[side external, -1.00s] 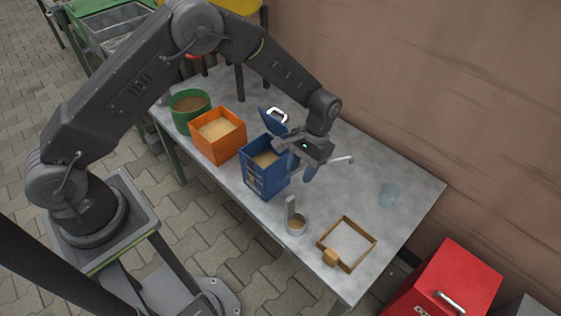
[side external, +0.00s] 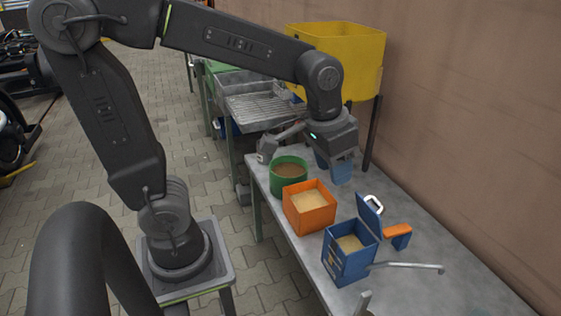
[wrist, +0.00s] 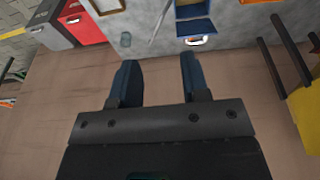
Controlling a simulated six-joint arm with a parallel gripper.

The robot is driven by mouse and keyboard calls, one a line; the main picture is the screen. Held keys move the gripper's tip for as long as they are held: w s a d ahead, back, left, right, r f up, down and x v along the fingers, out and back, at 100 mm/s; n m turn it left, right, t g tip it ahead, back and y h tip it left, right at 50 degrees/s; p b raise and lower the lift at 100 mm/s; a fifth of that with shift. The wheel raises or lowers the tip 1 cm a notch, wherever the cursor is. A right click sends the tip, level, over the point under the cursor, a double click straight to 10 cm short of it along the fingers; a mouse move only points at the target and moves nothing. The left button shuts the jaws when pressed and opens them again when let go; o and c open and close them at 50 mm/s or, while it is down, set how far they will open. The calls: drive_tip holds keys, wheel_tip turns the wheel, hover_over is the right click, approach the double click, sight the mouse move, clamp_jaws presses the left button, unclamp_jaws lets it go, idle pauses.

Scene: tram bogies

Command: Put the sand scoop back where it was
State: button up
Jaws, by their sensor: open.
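My gripper (side external: 335,178) is open and empty, with dark blue fingers, over the table's far end beyond the green pot. Its open jaws (wrist: 158,70) have only bare ground or wall between them in the wrist view. A grey upright handle (side external: 363,302) shows at the bottom edge of the side view; the rest is cut off. It looks like the handle of the small metal scoop. A blue box (side external: 350,268) holds sand and has its lid (side external: 370,214) raised. An orange-and-blue object (side external: 398,234) lies beside it; I cannot tell whether that is a scoop.
An orange box (side external: 309,216) of sand and a green pot (side external: 289,184) of brown material stand on the grey table (side external: 440,285). A thin metal rod (side external: 410,266) sticks out beside the blue box. A yellow hopper (side external: 340,60) stands behind my gripper. A red cabinet (wrist: 84,22) shows in the wrist view.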

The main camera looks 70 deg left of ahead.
drive_tip(key=s+a+r+t, duration=0.1)
drive_tip(key=s+a+t, duration=0.1)
drive_tip(key=s, duration=0.7)
drive_tip(key=shift+s+a+r+t, duration=0.15)
drive_tip(key=shift+a+r+t, duration=0.05)
drive_tip(key=shift+t, duration=0.3)
idle(0.4)
